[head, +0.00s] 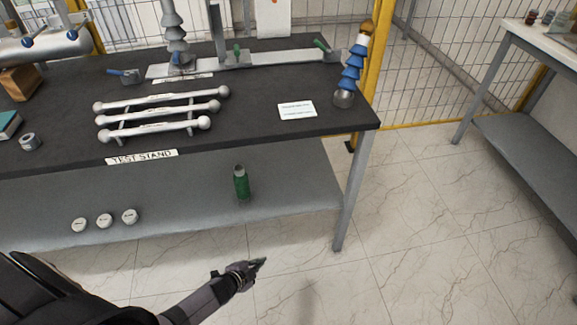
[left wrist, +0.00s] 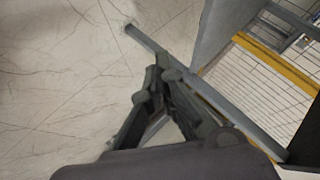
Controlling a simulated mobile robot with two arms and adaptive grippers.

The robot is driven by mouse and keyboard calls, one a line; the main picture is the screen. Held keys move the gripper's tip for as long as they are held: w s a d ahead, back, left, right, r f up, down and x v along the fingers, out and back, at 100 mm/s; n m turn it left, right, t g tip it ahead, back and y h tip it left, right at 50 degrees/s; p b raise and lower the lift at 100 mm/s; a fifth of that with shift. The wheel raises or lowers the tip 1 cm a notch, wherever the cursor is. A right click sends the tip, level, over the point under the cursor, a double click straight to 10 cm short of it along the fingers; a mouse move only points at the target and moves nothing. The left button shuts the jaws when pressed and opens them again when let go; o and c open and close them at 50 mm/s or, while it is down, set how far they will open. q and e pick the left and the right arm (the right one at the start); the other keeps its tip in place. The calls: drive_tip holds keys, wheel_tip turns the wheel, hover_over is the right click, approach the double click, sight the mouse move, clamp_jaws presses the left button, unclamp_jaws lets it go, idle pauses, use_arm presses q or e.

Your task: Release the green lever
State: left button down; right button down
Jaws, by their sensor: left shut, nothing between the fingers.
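Two green-handled levers sit on the metal rail at the back of the test stand table: one near the middle (head: 237,52) and one at the rail's right end (head: 321,45). I cannot tell which of them the task means. My left gripper (head: 259,264) is low in front of the table, over the tiled floor, shut and empty, well apart from both levers. Its closed fingers also show in the left wrist view (left wrist: 160,76), with a grey table leg (left wrist: 178,78) behind them. My right gripper is not in view.
The dark table top (head: 255,130) holds three white rods (head: 160,107), a white card (head: 296,109) and a blue-ribbed bushing (head: 353,70) at the right corner. A green bottle (head: 241,184) stands on the lower shelf (head: 290,187). Floor to the right is clear.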

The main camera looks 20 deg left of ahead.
use_arm(q)
drive_tip(key=s+d+f+n+g, duration=0.1)
drive_tip(key=s+f+n+g, duration=0.2)
drive_tip(key=s, duration=0.9)
drive_tip(key=s+d+f+n+g+y, duration=0.1)
drive_tip(key=s+f, duration=0.5)
drive_tip(key=s, duration=0.6)
drive_tip(key=s+d+f+n+g, duration=0.2)
drive_tip(key=s+f+n+g, duration=0.3)
drive_tip(key=s, duration=0.7)
drive_tip(key=shift+s+d+f+y, duration=0.15)
drive_tip(key=shift+d+f+y, duration=0.05)
drive_tip(key=shift+d+y, duration=0.1)
drive_tip(key=shift+s+n, duration=0.1)
drive_tip(key=shift+n, duration=0.2)
